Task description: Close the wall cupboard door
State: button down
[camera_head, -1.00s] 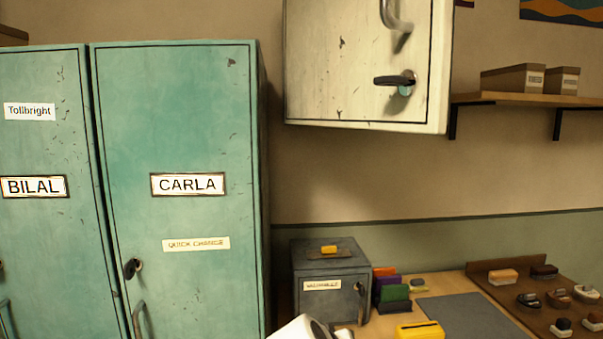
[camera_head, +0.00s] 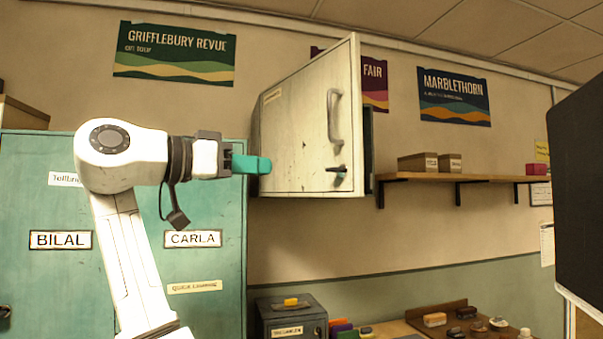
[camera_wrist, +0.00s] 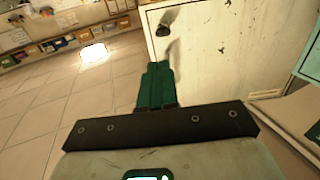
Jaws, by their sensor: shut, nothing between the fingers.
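The off-white wall cupboard door (camera_head: 305,130) hangs open at an angle, its free right edge swung out from the wall. A dark strip of the cupboard body (camera_head: 368,150) shows behind that edge. The door has a grey bar handle (camera_head: 334,120) and, below it, a lock with a key (camera_head: 337,171). My gripper (camera_head: 266,165) is shut and empty, at the door's lower left in the head view; whether it touches is unclear. In the wrist view the shut green fingers (camera_wrist: 157,70) show in front of the door face (camera_wrist: 230,60), with handle and lock beyond.
Teal lockers (camera_head: 205,280) stand left, below the cupboard. A wall shelf (camera_head: 470,177) with boxes is right of the door. A grey metal box (camera_head: 290,315) sits below. A large dark panel (camera_head: 578,190) fills the right edge.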

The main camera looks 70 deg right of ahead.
jog(key=p, duration=0.3)
send_near(332, 169)
jog(key=x, duration=0.5)
jog(key=shift+s+d+r, duration=0.1)
jog(key=shift+d+r, duration=0.05)
jog(key=shift+x, duration=0.75)
jog(key=shift+d, duration=0.1)
